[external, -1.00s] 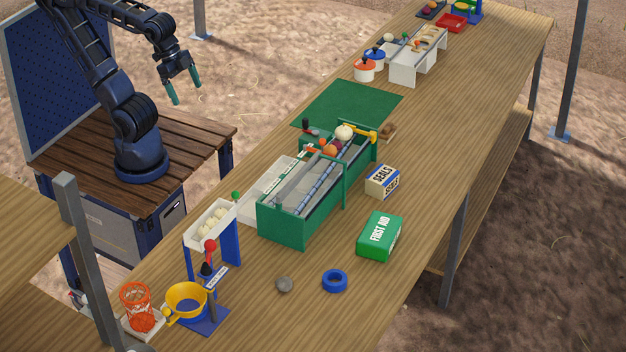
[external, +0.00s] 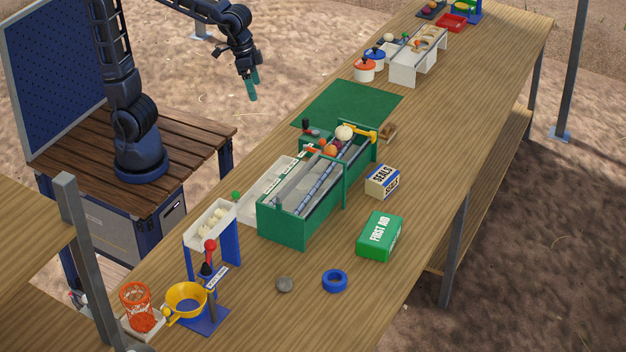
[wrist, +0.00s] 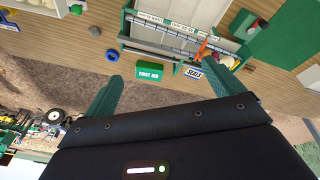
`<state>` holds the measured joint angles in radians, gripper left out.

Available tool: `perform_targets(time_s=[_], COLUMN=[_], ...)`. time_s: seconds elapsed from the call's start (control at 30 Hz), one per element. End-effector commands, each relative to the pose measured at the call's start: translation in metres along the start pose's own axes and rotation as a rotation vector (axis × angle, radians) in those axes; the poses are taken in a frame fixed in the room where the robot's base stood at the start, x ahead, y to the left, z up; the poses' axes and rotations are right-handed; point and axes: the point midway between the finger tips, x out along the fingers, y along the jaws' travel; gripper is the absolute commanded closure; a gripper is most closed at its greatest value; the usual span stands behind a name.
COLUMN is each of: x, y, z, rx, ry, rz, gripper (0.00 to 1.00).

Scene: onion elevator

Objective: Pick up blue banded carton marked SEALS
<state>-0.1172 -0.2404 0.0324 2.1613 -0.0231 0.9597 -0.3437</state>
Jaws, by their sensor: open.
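The SEALS carton (external: 382,182), a small white box with a blue band and dark lettering, stands on the long wooden table, right of the green elevator frame (external: 284,233). In the wrist view the carton (wrist: 193,73) shows small near the right finger, well beyond it. My gripper (external: 252,84) is in the air off the table's left edge, fingers pointing down, far from the carton and across the elevator from it. In the wrist view my gripper (wrist: 168,80) has its two green fingers wide apart with nothing between them at close range.
A green FIRST AID box (external: 380,237) sits just in front of the carton. A blue ring (external: 335,281) and grey stone (external: 284,284) lie nearer. The elevator, holding several onions, stands left of the carton. A green mat (external: 345,105) lies behind it. Bare table extends right of the carton.

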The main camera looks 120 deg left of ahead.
Motion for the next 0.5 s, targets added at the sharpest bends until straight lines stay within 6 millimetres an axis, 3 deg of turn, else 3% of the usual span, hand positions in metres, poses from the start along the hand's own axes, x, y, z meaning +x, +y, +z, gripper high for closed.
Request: perform_targets(time_s=[0.1, 0.5], x=[0.016, 0.084], y=[0.001, -0.007], z=[-0.034, -0.139], rx=[-0.074, -0.321], ry=[-0.02, -0.071], rz=[-0.013, -0.059], gripper=[0.07, 0.07])
